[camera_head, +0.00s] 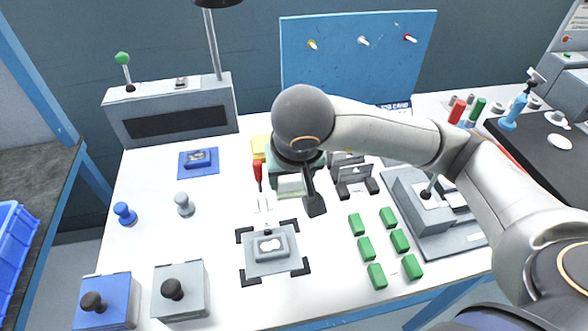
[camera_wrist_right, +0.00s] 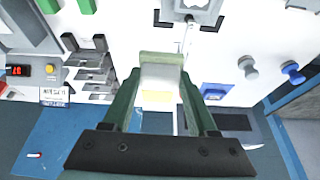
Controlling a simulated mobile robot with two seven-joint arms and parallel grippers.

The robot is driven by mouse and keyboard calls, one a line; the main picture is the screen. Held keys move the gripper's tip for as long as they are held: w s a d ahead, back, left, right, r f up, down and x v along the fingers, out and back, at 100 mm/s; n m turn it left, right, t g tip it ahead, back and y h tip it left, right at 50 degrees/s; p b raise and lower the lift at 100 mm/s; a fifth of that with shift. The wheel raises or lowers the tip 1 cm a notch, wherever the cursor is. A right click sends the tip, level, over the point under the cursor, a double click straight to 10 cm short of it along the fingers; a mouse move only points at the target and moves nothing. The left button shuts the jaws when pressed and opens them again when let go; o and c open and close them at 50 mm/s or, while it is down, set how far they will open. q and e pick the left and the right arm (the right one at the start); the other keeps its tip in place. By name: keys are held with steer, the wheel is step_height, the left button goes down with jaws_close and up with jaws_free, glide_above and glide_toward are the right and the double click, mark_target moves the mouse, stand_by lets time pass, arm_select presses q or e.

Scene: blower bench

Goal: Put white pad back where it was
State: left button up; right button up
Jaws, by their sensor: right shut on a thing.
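My right gripper (camera_head: 291,184) hangs over the middle of the white bench, behind the grey fixture. In the right wrist view its green fingers (camera_wrist_right: 160,80) are shut on the white pad (camera_wrist_right: 161,77), which has a pale green edge. The pad (camera_head: 290,186) also shows below the gripper in the head view, partly covered by it. I cannot tell whether the pad touches the bench. A yellow item (camera_head: 260,146) lies just behind and left of the gripper. My left gripper is not in view.
Grey brackets (camera_head: 353,180) and several green blocks (camera_head: 366,248) lie to the right. The bench (camera_head: 215,238) is clear left of the fixture.

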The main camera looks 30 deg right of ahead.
steer(key=shift+d, duration=0.2)
steer(key=shift+w+d+f, duration=0.15)
steer(key=shift+w, duration=0.05)
steer(key=w+d+f, duration=0.2)
steer(key=w, duration=0.1)
steer(key=w+d+f, duration=0.2)
steer(key=w+f, duration=0.1)
steer(key=w, duration=0.1)
steer(key=w+d+f+b, duration=0.1)
steer(key=w+d+f, duration=0.1)
steer(key=w+f, duration=0.1)
steer(key=shift+w+d+f, duration=0.1)
steer(key=shift+w+d, duration=0.1)
steer(key=shift+d, duration=0.05)
steer(key=shift+w+d+f, duration=0.25)
steer(key=shift+w+f, duration=0.15)
steer(key=shift+f, duration=0.05)
steer(key=shift+w+d+f, duration=0.1)
steer(key=shift+w+f, duration=0.05)
steer(key=shift+f, duration=1.6)
